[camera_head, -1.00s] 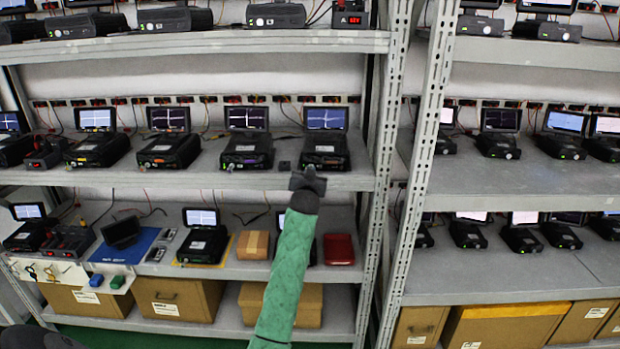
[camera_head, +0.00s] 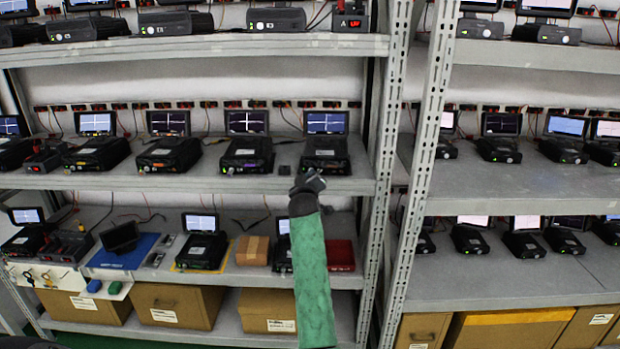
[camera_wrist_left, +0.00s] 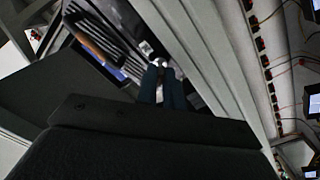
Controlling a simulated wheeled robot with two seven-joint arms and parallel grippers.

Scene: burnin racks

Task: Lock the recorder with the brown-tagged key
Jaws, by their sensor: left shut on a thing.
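My left gripper (camera_head: 308,184) is in front of the rightmost recorder (camera_head: 325,155) on the middle shelf, at the shelf's front edge. In the left wrist view its dark fingers (camera_wrist_left: 165,84) are closed together on something small. A small pale, shiny bit shows at their tips, close to the front of the ribbed black recorder (camera_wrist_left: 105,40). Whether it touches the recorder, I cannot tell. The held thing is too small to identify, and no brown tag is clear. Keys (camera_head: 28,277) hang on a white panel at lower left. My right gripper is not in view.
Other recorders with lit screens line the shelves, one (camera_head: 246,154) left of the gripper. A small black block (camera_head: 284,170) lies between them. A cardboard box (camera_head: 252,251) and a red box (camera_head: 341,256) sit on the shelf below. A slotted rack post (camera_head: 385,190) stands at right.

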